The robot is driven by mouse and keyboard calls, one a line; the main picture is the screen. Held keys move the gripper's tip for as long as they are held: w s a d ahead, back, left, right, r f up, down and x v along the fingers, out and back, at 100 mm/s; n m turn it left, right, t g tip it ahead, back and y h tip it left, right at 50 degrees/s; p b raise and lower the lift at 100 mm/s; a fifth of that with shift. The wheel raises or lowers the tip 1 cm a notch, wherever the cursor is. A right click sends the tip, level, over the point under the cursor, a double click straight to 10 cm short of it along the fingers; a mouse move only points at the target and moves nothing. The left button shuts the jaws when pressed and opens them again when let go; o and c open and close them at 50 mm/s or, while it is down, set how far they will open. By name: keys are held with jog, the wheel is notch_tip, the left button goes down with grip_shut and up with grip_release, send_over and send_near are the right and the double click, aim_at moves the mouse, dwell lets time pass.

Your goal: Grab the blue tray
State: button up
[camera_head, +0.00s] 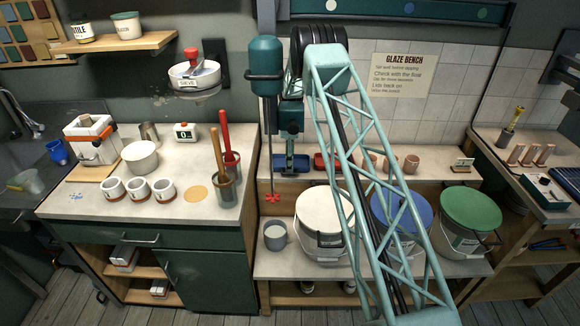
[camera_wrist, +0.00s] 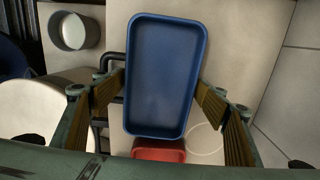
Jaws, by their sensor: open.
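The blue tray (camera_head: 296,167) lies on the raised shelf at the back of the bench, beneath my gripper (camera_head: 291,146) in the head view. In the wrist view the blue tray (camera_wrist: 165,75) is a shallow rectangle with rounded corners and is empty. My gripper (camera_wrist: 161,88) is open, with one padded finger at each long side of the tray. I cannot tell whether the fingertips touch the tray or how deep they reach. In the head view the fingers are small and hard to make out.
A red tray (camera_wrist: 158,151) sits close beside the blue one. A teal mixer (camera_head: 265,62) with a red propeller hangs just left of my gripper. Below stand a grey pot (camera_head: 275,237), a white-lidded bucket (camera_head: 320,212) and a green-lidded bucket (camera_head: 470,209). Tiled wall stands behind.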

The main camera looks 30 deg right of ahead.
jog(key=c, duration=0.7)
jog(key=shift+o, duration=0.2)
jog(key=shift+r, duration=0.15)
notch_tip(320, 180, up, 10)
jog(key=shift+p, duration=0.3)
dwell(0.6)
